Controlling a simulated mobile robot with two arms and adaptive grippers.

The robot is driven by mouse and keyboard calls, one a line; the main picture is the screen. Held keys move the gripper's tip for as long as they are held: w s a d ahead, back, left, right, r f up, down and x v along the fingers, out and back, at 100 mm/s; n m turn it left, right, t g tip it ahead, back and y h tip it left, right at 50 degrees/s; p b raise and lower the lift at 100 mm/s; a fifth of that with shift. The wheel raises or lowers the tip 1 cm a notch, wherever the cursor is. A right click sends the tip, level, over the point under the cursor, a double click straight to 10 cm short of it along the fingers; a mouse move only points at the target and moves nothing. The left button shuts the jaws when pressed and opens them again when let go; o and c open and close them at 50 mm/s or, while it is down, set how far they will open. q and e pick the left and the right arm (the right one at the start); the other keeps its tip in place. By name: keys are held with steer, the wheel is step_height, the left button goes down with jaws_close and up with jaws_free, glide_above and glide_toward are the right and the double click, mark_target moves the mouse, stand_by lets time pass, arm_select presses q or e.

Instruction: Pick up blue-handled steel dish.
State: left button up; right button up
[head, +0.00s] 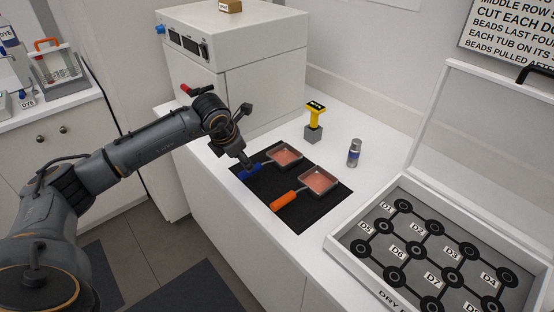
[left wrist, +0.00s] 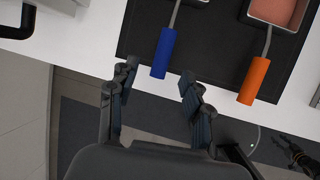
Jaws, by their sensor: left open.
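The blue-handled steel dish (head: 286,155) lies on a black mat (head: 310,217) on the white counter and holds pinkish material. Its blue handle (head: 250,173) points left toward the counter edge and is partly hidden by my gripper in the head view. My left gripper (head: 245,164) is open over the handle end. In the left wrist view, the left gripper (left wrist: 158,76) has its fingers apart, with the blue handle (left wrist: 163,53) lying just ahead of the gap between them. Nothing is held.
An orange-handled dish (head: 320,181) lies beside it on the same mat. A yellow-and-black tool on a grey block (head: 313,133) and a silver jar (head: 354,152) stand behind. An open white case (head: 345,247) is at right, a white cabinet (head: 255,85) at the back.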

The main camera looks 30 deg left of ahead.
arm_select(q)
steer(key=shift+x, duration=0.75)
steer(key=shift+w+f+p, duration=0.1)
steer(key=shift+f+p, duration=0.1)
steer(key=shift+p, duration=0.15)
steer(key=x, duration=0.1)
steer(key=p+x, duration=0.1)
steer(key=x, duration=0.1)
steer(key=p+x, duration=0.1)
steer(key=shift+d+f, duration=0.25)
steer(key=shift+w+f, duration=0.1)
steer(key=shift+f, duration=0.15)
steer(key=shift+r, duration=0.15)
jaws_close()
